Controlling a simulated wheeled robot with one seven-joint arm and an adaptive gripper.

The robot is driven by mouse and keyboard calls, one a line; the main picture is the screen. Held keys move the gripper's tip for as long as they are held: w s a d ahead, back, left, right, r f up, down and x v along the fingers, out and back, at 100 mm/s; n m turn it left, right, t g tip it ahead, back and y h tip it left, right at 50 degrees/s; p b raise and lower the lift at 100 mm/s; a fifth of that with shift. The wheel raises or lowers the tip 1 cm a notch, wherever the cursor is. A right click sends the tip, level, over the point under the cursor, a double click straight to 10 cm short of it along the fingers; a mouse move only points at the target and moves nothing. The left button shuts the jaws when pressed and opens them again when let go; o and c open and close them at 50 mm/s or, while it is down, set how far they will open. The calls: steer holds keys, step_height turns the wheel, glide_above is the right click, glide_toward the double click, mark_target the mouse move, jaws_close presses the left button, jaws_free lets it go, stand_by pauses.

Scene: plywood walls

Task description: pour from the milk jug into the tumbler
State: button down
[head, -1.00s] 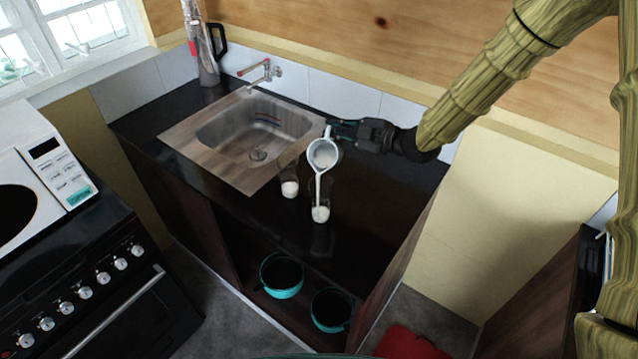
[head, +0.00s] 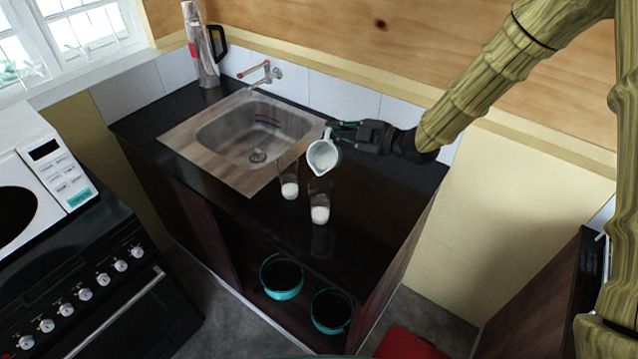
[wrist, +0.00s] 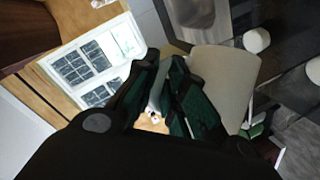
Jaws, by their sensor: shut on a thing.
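My gripper (head: 338,131) is shut on the white milk jug (head: 322,156) and holds it tilted above the dark counter. Milk shows inside the jug's mouth, and no stream leaves it. In the wrist view the jug (wrist: 222,80) is beside the dark green fingers (wrist: 165,95). Two clear glasses stand on the counter below the jug, each with white milk in the bottom. One tumbler (head: 320,213) is nearly under the jug, toward the front edge. The other glass (head: 289,188) is to its left, by the sink. I cannot tell from looks which glass is meant.
A steel sink (head: 200,150) with a tap (head: 262,72) fills the counter's left part. A tall flask (head: 203,50) stands at the back left corner. Two teal pots (head: 282,277) sit on the shelf below. The counter's right side is clear.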

steer(key=shift+w+d+r+m+p, duration=0.2)
steer(key=shift+r+m+p, duration=0.1)
steer(key=shift+r+p, duration=0.2)
steer(key=shift+w+d+f+m+g+p, duration=1.15)
steer(key=shift+w+f+m+g, duration=1.75)
steer(key=shift+f, duration=3.95)
step_height(320, 180, up, 7)
steer(key=w+t+p, duration=0.1)
steer(key=shift+w+m+y, duration=0.25)
steer(key=shift+m+y, duration=0.05)
